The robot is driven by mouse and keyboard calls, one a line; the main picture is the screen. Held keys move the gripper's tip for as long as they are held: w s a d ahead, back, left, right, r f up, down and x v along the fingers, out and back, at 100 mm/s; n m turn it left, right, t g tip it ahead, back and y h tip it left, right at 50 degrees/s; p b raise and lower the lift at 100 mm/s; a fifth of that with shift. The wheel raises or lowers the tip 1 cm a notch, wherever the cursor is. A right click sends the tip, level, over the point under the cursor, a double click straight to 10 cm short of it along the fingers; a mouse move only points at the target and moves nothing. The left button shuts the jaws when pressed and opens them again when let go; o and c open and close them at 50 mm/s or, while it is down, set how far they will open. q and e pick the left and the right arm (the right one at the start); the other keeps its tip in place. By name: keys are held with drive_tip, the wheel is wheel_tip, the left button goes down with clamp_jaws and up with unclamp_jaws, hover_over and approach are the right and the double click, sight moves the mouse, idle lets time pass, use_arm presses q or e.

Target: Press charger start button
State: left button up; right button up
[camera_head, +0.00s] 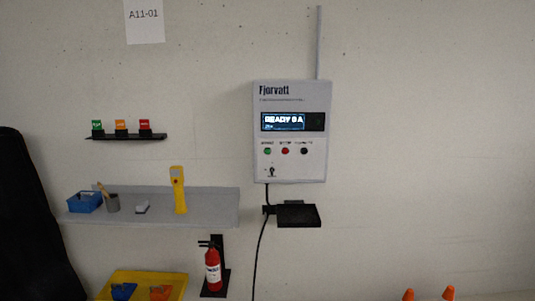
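The charger (291,167) is a pale grey wall box marked "Fjorvatt", right of the picture's middle. Its dark display (292,122) shows text that seems to read "READY 0 A". Below the display are a green button (267,151) at the left, a red button (285,151) in the middle and a dark button (304,151) at the right. The labels above them are too blurred to read surely; the green one may be the start button. A small key-like switch (271,171) sits lower left. Neither gripper is in view.
A black bracket (298,215) juts out below the charger, beside a hanging black cable (262,245). At left are a grey shelf (215,208) with a yellow device (179,190), and a red extinguisher (213,270). Orange cones (449,293) stand lower right. Nothing blocks the charger's front.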

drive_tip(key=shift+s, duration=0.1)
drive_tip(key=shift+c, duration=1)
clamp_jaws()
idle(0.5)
